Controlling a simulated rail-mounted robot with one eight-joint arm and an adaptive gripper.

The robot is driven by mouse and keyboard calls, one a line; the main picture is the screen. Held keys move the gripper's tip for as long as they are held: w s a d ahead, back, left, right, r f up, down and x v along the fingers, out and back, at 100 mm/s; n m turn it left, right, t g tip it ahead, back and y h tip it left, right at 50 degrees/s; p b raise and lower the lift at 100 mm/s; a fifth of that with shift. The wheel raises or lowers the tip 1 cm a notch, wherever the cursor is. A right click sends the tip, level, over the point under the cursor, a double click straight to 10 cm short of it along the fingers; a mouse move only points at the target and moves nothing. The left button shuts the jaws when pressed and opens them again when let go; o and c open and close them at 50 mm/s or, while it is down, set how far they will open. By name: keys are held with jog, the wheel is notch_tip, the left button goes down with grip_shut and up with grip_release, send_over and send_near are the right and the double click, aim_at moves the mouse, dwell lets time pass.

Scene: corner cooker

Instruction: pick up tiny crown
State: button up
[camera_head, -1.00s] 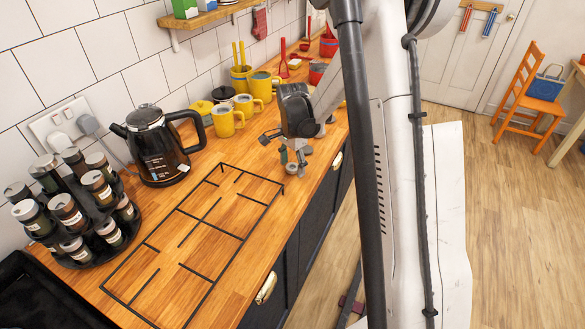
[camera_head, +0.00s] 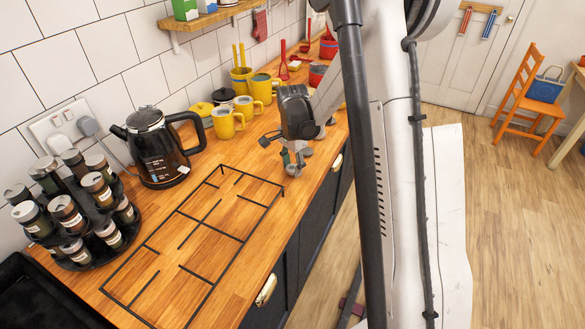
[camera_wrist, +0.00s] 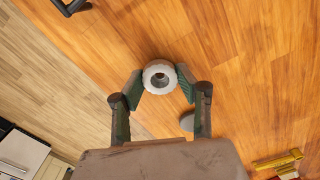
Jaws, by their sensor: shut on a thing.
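The tiny crown (camera_wrist: 160,77) shows in the wrist view as a small white ring with a notched rim and a dark hollow centre. It sits between the two fingertips of my gripper (camera_wrist: 160,82), which is shut on it from both sides. In the head view my gripper (camera_head: 293,166) points down at the counter, just beyond the right corner of the black grid. There the crown is too small and too covered by the fingers to make out. I cannot tell whether it touches the counter.
The wooden counter (camera_head: 262,208) carries a flat black grid (camera_head: 243,240). A kettle (camera_head: 155,150), a spice rack (camera_head: 70,220) and yellow mugs (camera_head: 227,122) stand toward the wall. A grey disc (camera_wrist: 187,122) lies near my gripper. The counter's front edge is close on the right.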

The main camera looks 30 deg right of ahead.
jog(key=shift+r, duration=0.65)
notch_tip(320, 180, up, 3)
jog(key=shift+f, duration=0.1)
jog(key=s+a+r, duration=0.1)
jog(key=a+r, duration=0.2)
jog(key=a, duration=0.2)
jog(key=s+a+r+b, duration=0.1)
jog(key=s+a+r, duration=0.1)
jog(key=a, duration=0.4)
jog(key=shift+s+r, duration=0.25)
jog(key=shift+r, duration=0.6)
jog(key=shift+a, duration=0.1)
jog(key=o, duration=0.6)
jog(key=shift+c, duration=0.2)
jog(key=c, duration=0.6)
jog(key=shift+o, duration=0.2)
